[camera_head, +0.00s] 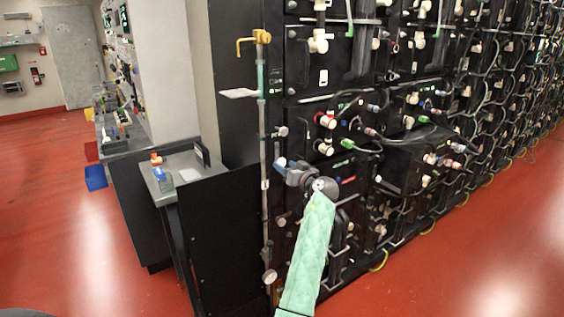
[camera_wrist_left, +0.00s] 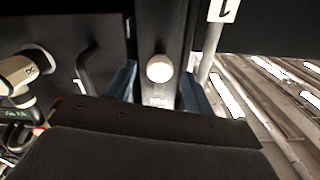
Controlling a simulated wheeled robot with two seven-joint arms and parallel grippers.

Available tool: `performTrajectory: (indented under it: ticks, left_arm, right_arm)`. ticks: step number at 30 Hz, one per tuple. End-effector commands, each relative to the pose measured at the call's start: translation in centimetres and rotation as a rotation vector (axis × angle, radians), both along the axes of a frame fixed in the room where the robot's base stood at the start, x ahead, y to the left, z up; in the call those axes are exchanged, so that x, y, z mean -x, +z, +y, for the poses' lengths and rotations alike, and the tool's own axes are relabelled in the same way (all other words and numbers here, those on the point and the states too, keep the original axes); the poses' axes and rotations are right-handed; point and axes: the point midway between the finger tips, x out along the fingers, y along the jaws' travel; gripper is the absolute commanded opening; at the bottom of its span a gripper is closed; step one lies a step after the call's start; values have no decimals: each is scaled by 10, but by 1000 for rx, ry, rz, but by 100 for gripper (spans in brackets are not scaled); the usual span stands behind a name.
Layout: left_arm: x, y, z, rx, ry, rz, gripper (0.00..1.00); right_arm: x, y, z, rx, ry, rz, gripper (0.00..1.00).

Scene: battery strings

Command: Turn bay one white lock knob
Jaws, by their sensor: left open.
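A round white lock knob (camera_wrist_left: 160,68) sits on a dark upright post in the left wrist view, with a small pale label below it. My left gripper (camera_wrist_left: 160,88) is open, with one blue finger to each side of the knob; whether either finger touches it I cannot tell. In the head view my left gripper (camera_head: 281,164) is at the left front edge of the black battery rack (camera_head: 300,75), by its upright post. The knob between the fingers cannot be made out there. Another pale knob (camera_head: 281,131) shows higher on the same post. My right gripper is not in view.
A vertical pipe (camera_head: 263,150) with a yellow handle (camera_head: 254,40) runs close left of my gripper. White connectors (camera_head: 318,41) and cables stick out of the rack. A small grey table (camera_head: 182,166) stands left. The red floor (camera_head: 500,230) is clear at right.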

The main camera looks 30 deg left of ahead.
Motion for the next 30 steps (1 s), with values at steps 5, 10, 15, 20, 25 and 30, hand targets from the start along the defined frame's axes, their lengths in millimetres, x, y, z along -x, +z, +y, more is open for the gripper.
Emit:
performTrajectory:
  ticks: [5, 10, 15, 20, 25, 30]
  left_arm:
    - [-8, 1, 20, 0, 1, 3, 52]
    - [-12, 0, 29, 1, 0, 2, 52]
    - [-12, -1, 30, 2, -1, 2, 52]
    - [-12, -1, 30, 2, -1, 2, 42]
    - [-12, -1, 30, 2, -1, 2, 9]
    - [-12, -1, 30, 0, -1, 5, 8]
  right_arm:
    - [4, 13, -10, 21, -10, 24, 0]
    - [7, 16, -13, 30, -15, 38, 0]
    - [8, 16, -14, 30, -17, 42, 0]
    - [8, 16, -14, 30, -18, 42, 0]
    - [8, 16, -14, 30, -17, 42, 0]
    - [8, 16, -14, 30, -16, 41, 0]
